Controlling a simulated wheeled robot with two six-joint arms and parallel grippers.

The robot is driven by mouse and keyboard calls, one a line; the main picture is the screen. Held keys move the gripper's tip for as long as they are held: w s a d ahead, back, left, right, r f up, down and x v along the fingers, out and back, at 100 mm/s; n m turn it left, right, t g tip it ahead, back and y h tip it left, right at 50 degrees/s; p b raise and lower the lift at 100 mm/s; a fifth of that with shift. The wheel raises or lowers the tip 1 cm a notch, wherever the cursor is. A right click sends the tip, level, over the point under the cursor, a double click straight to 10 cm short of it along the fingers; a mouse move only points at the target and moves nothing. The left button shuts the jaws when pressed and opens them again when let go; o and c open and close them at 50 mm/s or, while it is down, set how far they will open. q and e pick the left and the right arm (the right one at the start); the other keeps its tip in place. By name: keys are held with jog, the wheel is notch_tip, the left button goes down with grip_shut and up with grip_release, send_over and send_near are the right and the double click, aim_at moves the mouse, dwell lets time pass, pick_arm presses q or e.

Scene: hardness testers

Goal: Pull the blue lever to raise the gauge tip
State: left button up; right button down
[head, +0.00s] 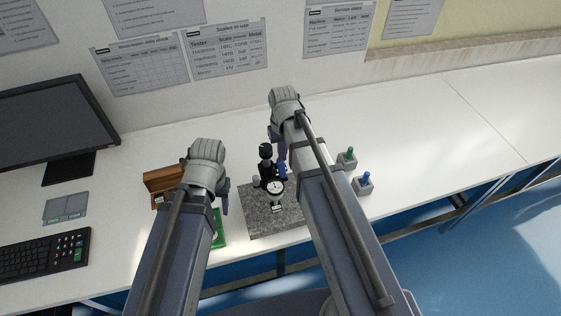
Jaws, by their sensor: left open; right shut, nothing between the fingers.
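A dial gauge (275,188) with a white face is on a black stand (266,152), which stands on a grey granite plate (258,222). The blue lever (283,171) shows at the right side of the stand, close to my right arm. My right gripper (280,153) is shut and empty, just above the lever in the picture; whether it touches the lever cannot be made out. My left gripper (226,204) is open and empty, left of the granite plate. The gauge tip is too small to make out clearly.
A wooden box (163,182) and a green item (219,232) are near my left arm. Two small grey blocks hold a green pin (350,152) and a blue pin (366,177) at right. A keyboard (45,254) and monitor (55,125) are at left. The table's right side is clear.

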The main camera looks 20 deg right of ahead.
jog(key=shift+s+d, duration=0.1)
jog(key=shift+s, duration=2.15)
dwell(0.4)
jog(key=shift+w+r, duration=0.15)
jog(key=shift+w+r+p, duration=0.35)
jog(key=shift+w+p, duration=0.15)
jog(key=shift+r, duration=0.1)
notch_tip(320, 180, up, 7)
jog(key=p, duration=0.7)
dwell(0.3)
